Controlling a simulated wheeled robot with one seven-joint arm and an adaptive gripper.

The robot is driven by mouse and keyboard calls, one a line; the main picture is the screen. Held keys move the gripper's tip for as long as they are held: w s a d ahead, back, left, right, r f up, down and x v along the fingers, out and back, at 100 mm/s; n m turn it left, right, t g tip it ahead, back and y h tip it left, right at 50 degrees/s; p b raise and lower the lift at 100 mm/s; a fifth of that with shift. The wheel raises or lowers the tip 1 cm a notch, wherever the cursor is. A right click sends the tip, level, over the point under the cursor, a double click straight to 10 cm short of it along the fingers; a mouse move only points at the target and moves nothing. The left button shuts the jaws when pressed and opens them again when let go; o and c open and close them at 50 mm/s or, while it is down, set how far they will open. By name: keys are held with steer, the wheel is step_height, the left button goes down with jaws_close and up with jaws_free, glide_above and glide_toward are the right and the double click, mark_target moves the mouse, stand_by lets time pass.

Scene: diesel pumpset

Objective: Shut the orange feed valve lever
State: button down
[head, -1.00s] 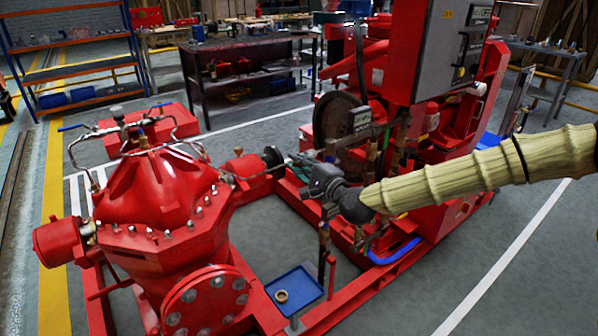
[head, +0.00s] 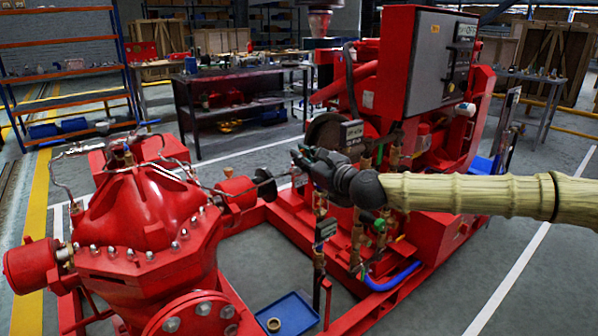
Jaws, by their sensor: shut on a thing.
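My gripper (head: 300,165) is dark grey, at the end of my ribbed tan arm. It points left, above the middle of the red pumpset, between the pump coupling and the engine. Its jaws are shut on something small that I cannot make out. I cannot pick out the orange feed valve lever with certainty; the jaws and wrist may hide it. Brass valves and fittings (head: 357,240) stand on pipes just below my wrist, with a green handle (head: 378,226) among them.
The red pump casing (head: 150,215) stands at left, with thin metal pipes over it. The grey control box (head: 438,62) stands above my arm. A blue tray (head: 292,312) lies low in front. A blue hose (head: 395,280) curves below my wrist. Open floor (head: 540,260) lies at right.

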steer(key=shift+w+d+r+m+b, duration=0.1)
steer(key=shift+w+d+m+b, duration=0.3)
steer(key=shift+m+b, duration=0.4)
steer(key=shift+w+d+r+m+b, duration=0.15)
steer(key=shift+d+m+b, duration=0.35)
steer(key=shift+m, duration=0.5)
steer(key=shift+w, duration=0.1)
steer(key=c, duration=1.4)
jaws_free()
steer(key=v, duration=1.2)
steer(key=shift+f, duration=0.1)
